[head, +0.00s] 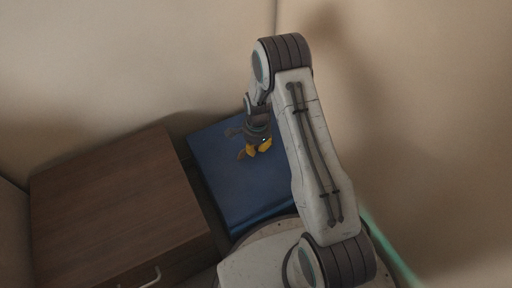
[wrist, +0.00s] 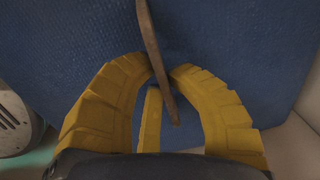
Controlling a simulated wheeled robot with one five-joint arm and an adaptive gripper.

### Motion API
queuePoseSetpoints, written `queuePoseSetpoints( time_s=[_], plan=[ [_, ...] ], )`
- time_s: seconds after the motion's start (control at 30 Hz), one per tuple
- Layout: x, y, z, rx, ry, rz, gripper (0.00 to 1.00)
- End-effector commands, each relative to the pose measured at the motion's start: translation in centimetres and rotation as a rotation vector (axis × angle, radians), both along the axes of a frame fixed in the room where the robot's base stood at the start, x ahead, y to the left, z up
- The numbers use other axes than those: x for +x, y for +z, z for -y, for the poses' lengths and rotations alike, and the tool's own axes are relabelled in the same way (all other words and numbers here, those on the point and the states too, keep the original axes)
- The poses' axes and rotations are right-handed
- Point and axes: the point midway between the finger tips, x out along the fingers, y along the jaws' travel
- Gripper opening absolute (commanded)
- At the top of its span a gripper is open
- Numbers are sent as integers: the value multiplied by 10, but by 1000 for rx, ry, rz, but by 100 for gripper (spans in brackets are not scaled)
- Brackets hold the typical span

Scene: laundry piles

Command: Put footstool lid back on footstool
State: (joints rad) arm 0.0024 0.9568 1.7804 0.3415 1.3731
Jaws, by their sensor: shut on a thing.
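The blue footstool lid (head: 218,178) is beside the brown cabinet, near the wall corner, and its blue surface fills much of the wrist view (wrist: 60,50). A thin brown strap-like handle (wrist: 152,40) crosses the blue surface. My gripper (head: 258,147) is over the lid, its yellow fingers (wrist: 160,80) closed around the handle. The footstool's body is hard to tell apart from the lid, and I cannot tell whether the lid rests on it. My arm hides the lid's right part in the head view.
A brown wooden cabinet (head: 115,205) with a metal handle (head: 150,278) stands close on the left. Beige walls (head: 420,120) close in behind and on the right. A narrow dark gap separates the cabinet from the blue lid.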

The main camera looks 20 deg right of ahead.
Motion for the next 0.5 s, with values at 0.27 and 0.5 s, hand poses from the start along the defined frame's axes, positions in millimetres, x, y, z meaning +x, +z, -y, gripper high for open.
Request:
queuePoseSetpoints(
  time_s=[0.27,0.5],
  plan=[
    [-2,-3,-1,-1,2,-7,32],
    [-2,-2,0,0,1,-6,50]
  ],
)
